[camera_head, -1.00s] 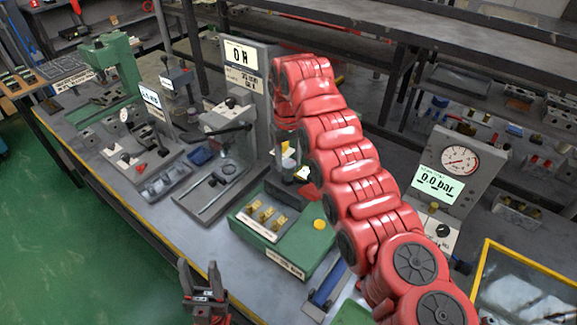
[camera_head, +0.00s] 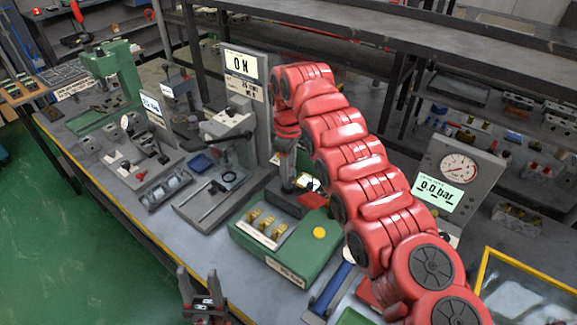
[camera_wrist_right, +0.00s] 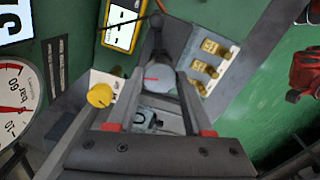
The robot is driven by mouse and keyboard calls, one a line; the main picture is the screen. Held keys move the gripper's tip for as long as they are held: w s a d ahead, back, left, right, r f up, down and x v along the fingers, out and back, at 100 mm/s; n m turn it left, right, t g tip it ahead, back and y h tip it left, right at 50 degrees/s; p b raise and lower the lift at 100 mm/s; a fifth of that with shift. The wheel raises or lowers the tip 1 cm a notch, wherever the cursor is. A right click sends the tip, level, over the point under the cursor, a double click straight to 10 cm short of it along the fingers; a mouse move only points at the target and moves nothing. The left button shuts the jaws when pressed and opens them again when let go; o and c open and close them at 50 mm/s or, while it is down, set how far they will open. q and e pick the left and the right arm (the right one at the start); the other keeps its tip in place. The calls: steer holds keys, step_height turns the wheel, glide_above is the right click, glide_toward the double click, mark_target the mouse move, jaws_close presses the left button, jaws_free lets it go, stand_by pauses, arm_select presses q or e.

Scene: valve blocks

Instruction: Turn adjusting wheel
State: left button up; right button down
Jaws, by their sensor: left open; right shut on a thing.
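A round grey wheel (camera_wrist_right: 160,80) with a red mark on its face sits between the fingers of my right gripper (camera_wrist_right: 160,90) in the right wrist view. The gripper is shut on it. In the head view my right arm (camera_head: 365,175) reaches up from the lower right and bends down behind the green box, where my right gripper (camera_head: 289,180) is small and partly hidden. The wheel cannot be made out there. My left gripper (camera_head: 204,296) is open and empty at the bottom, near the bench's front edge.
A green box (camera_head: 285,250) with brass pieces and a yellow button (camera_head: 320,233) stands in front of my right gripper. A gauge panel (camera_head: 459,165) reading 0.0 bar stands right. A grey press (camera_head: 228,125) and a panel (camera_head: 241,65) stand to the left.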

steer(key=shift+n, duration=0.3)
steer(key=shift+c, duration=1.5)
jaws_free()
step_height(320, 180, up, 2)
steer(key=shift+a+r, duration=0.1)
steer(key=shift+r, duration=0.15)
step_height(320, 180, up, 4)
steer(key=p, duration=0.2)
steer(key=shift+a+r+p, duration=0.1)
steer(key=shift+p, duration=0.2)
step_height(320, 180, up, 11)
steer(key=p, duration=1)
steer(key=shift+p, duration=0.4)
steer(key=shift+f, duration=0.2)
